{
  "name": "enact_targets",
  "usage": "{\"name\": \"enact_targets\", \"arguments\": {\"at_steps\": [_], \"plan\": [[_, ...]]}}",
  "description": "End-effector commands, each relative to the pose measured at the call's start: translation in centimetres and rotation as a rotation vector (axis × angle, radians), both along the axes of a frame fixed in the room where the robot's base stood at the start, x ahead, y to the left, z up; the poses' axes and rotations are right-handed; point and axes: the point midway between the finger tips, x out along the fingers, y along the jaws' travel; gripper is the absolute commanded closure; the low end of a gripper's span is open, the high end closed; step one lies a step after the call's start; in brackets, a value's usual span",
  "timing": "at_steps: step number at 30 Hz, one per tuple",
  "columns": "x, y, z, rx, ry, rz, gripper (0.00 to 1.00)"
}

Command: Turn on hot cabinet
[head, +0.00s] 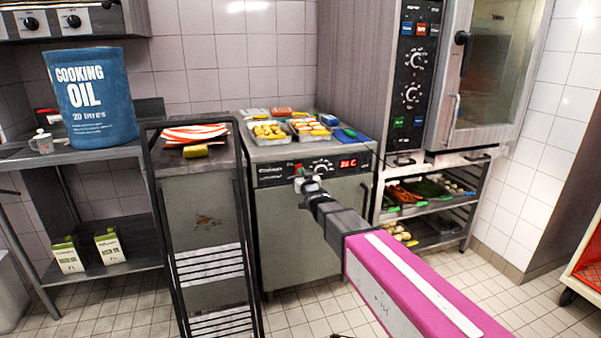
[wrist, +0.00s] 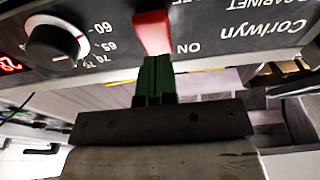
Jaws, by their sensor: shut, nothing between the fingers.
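The hot cabinet (head: 305,235) is a grey metal unit with a black control strip, a dial (head: 322,165) and a lit red display (head: 348,163). In the wrist view, which is upside down, a red rocker switch (wrist: 153,33) sits beside the word ON, with the dial (wrist: 55,42) to its left. My gripper (head: 303,180) is at the left part of the strip and hides the switch area in the head view. Its green fingertips (wrist: 155,72) are shut, empty and right at the switch's edge. I cannot tell whether they press it.
Food trays (head: 270,133) stand on the cabinet top. A black-framed rack (head: 205,200) is close on the left. A tall oven (head: 490,75) stands to the right, above shelves of food (head: 425,190). Tiled floor in front is open.

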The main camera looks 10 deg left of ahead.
Motion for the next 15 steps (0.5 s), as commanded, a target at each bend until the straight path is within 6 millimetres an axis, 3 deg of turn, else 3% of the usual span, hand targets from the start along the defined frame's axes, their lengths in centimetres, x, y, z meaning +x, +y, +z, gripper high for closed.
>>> {"name": "enact_targets", "arguments": {"at_steps": [9, 15], "plan": [[-5.9, -3.6, -0.9, -0.001, 0.002, -0.001, 1.0], [-7.7, -4.8, -1.3, 0.0, 0.0, -0.001, 1.0]]}}
